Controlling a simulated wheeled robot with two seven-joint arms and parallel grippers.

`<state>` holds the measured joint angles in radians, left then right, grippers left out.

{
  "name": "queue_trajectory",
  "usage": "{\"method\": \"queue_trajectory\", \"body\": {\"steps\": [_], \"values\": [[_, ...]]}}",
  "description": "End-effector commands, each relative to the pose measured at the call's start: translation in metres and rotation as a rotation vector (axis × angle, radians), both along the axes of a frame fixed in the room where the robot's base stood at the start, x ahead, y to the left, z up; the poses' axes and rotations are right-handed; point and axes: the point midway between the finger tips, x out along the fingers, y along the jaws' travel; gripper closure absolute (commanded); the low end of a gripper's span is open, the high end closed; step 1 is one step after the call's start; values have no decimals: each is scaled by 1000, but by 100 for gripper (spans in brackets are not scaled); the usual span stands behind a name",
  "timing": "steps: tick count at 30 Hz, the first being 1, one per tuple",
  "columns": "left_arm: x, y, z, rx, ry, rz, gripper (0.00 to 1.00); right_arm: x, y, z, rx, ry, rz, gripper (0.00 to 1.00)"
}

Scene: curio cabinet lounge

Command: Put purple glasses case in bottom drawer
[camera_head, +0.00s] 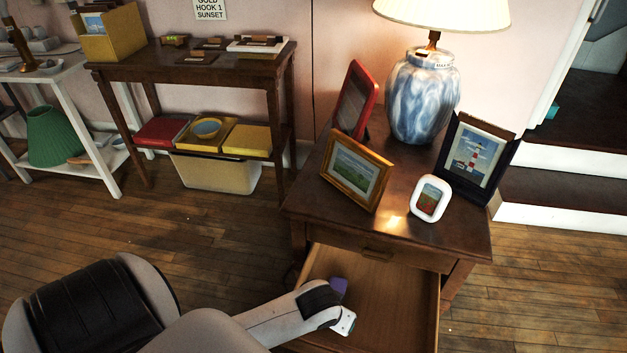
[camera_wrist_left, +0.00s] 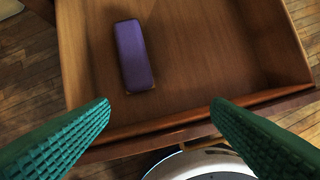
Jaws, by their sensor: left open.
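The purple glasses case (camera_wrist_left: 134,56) lies flat inside the open drawer (camera_wrist_left: 205,50) in the left wrist view, left of the drawer's middle. In the head view a bit of the purple case (camera_head: 338,286) shows beside my left wrist, which hides the rest. The drawer (camera_head: 385,300) is pulled out from the lower part of the small wooden table. My left gripper (camera_wrist_left: 160,125) is open, its green fingers apart and empty at the drawer's front edge, with the case beyond them. My right gripper is not in view.
The table top (camera_head: 400,230) holds a blue-white lamp (camera_head: 423,100), a gold frame (camera_head: 356,170), a red frame (camera_head: 355,100), a white frame (camera_head: 430,198) and a lighthouse picture (camera_head: 478,160). A brown console (camera_head: 190,65) stands at back left. Wood floor (camera_head: 215,235) is clear between them.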

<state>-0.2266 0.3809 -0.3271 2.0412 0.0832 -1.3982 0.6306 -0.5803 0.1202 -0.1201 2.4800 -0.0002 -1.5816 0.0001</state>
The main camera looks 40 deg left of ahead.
Motion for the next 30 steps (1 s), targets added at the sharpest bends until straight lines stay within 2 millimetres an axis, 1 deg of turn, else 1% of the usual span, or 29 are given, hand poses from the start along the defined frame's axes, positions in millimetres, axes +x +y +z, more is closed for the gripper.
{"method": "queue_trajectory", "body": {"steps": [1,3,6,9,13,26,30], "values": [[-23,-13,13,-17,11,-63,28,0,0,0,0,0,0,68],[-48,-20,32,-11,16,-150,28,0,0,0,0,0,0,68],[-77,-20,56,9,26,-243,28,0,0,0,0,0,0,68],[-96,-16,72,31,34,-302,28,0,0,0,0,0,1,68],[-104,-13,79,46,39,-334,28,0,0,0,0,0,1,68],[-103,-13,79,46,38,-337,28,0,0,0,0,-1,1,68],[-102,-14,77,46,42,-337,28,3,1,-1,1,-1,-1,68]]}}
